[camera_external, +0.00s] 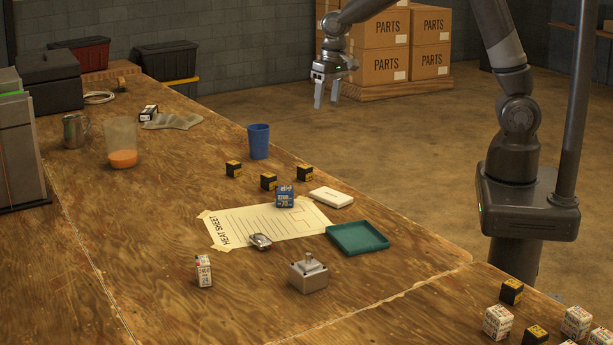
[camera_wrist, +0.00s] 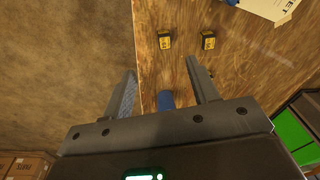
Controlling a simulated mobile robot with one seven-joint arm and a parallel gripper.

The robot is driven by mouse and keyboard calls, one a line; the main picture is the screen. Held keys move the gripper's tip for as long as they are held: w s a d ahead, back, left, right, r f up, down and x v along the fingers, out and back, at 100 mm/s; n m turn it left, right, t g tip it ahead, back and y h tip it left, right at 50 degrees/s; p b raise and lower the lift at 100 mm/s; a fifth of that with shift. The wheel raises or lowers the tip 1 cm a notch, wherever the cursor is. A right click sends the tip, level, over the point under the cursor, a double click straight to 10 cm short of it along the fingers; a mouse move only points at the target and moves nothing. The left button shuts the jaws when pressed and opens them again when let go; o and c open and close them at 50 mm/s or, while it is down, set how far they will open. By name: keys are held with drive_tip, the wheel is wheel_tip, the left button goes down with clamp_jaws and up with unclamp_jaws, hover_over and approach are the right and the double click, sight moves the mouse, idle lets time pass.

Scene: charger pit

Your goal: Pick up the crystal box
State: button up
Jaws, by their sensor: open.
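No box reads clearly as the crystal box; I cannot tell which one it is. A white and red printed box (camera_external: 204,271) stands at the front left of the table. Several small black and yellow boxes (camera_external: 268,181) sit behind the sheet; two show in the wrist view, one of them at the left (camera_wrist: 164,41). My gripper (camera_external: 326,100) is open and empty, high above the floor beyond the table's far edge. The wrist view shows its spread fingers (camera_wrist: 160,75).
A blue cup (camera_external: 258,142) stands near the far edge, partly hidden in the wrist view (camera_wrist: 165,100). A green tray (camera_external: 357,237), a grey metal block (camera_external: 308,274) and a white case (camera_external: 331,197) lie around the sheet. More boxes (camera_external: 497,321) sit at the lower right.

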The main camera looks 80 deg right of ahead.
drive_tip(key=w+d+f+m+g, duration=0.1)
drive_tip(key=w+f, duration=0.2)
drive_tip(key=f, duration=0.2)
drive_tip(key=w+f+m, duration=0.1)
drive_tip(key=w+f, duration=0.2)
drive_tip(key=f, duration=0.3)
hover_over(305, 166)
drive_tip(key=f, duration=0.5)
drive_tip(key=shift+s+a, duration=0.2)
drive_tip(key=shift+a, duration=0.2)
drive_tip(key=shift+w+d+f, duration=0.1)
drive_tip(key=shift+d+f, duration=0.05)
drive_tip(key=shift+f, duration=1.4)
drive_tip(key=shift+w+d+f, duration=0.1)
drive_tip(key=shift+d+f, duration=0.05)
drive_tip(key=shift+f, duration=1.35)
drive_tip(key=c, duration=1)
drive_tip(key=shift+r, duration=0.1)
drive_tip(key=shift+c, duration=0.2)
